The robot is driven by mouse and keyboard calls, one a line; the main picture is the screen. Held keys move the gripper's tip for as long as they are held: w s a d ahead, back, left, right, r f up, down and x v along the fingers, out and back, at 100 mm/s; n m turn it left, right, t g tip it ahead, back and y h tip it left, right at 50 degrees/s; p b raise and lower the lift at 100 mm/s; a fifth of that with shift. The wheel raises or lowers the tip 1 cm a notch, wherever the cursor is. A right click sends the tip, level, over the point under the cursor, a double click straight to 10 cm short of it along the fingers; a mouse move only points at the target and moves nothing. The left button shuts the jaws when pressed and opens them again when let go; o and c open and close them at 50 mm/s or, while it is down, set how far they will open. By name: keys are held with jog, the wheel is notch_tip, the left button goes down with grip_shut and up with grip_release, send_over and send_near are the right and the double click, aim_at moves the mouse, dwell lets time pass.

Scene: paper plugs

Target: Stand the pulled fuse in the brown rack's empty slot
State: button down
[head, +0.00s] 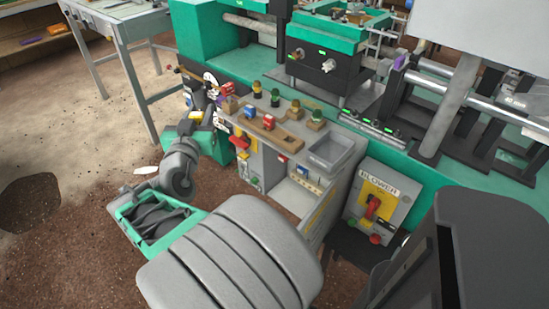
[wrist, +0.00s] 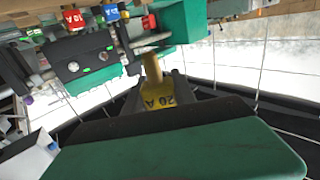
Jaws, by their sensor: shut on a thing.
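My gripper (wrist: 153,84) is shut on a yellow fuse marked 20 A (wrist: 156,96) in the wrist view. The fuse's tan end points away from the palm. The brown rack (head: 285,137) lies on the grey machine panel in the head view, with a red fuse (head: 249,111) and a blue fuse (head: 268,121) standing on its left part. A dark spot shows on the rack's bare right part; I cannot tell whether it is the empty slot. In the head view my gripper is at the panel's left end, small and partly hidden, and the held fuse is not clear.
Brass-coloured knobs (head: 316,119) stand behind the rack. A grey open tray (head: 335,152) sits to its right, and a blower switch box (head: 375,205) lies further right. Red and blue pieces (wrist: 73,19) show at the top of the wrist view.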

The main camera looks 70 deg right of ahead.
jog(key=s+d+m+g+b, duration=0.2)
jog(key=s+m+g, duration=0.2)
jog(key=s, duration=0.6)
jog(key=s+d+m+g+y+b, duration=0.1)
jog(key=s+m+g+b, duration=0.2)
jog(key=s+g, duration=0.5)
jog(key=shift+s+d+m, duration=0.35)
jog(key=shift+s+m, duration=0.15)
jog(key=shift+s, duration=0.55)
jog(key=d+f+b, duration=0.1)
jog(key=d+f, duration=0.3)
jog(key=d+f+b, duration=0.1)
jog(key=d+f, duration=0.3)
jog(key=d, duration=0.1)
jog(key=d+f+b, duration=0.2)
jog(key=d+f, duration=0.2)
jog(key=d, duration=0.1)
jog(key=shift+s+f, duration=0.2)
jog(key=shift+f, duration=0.3)
jog(key=c, duration=1)
grip_release()
jog(key=shift+r, duration=0.15)
